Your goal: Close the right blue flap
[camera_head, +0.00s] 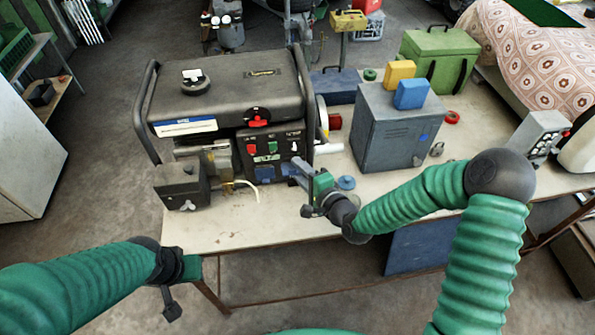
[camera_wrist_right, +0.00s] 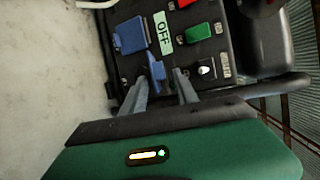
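The generator's front panel has two blue flaps. The left blue flap (camera_head: 263,172) shows face-on in the right wrist view (camera_wrist_right: 130,36). The right blue flap (camera_head: 287,169) appears narrow and edge-on in the right wrist view (camera_wrist_right: 156,70), standing out from the panel. My right gripper (camera_head: 297,167) is in front of the panel. In the wrist view its two fingers (camera_wrist_right: 162,82) are apart, with the right flap just beyond and between their tips, nearer the left finger. Contact cannot be told. My left gripper (camera_head: 170,300) is low at the left, away from the generator; its fingers are unclear.
The black generator (camera_head: 225,92) stands on a pale table (camera_head: 230,228). A blue disc (camera_head: 346,183) and a grey cabinet (camera_head: 387,135) are to the right. The front left of the table is mostly bare.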

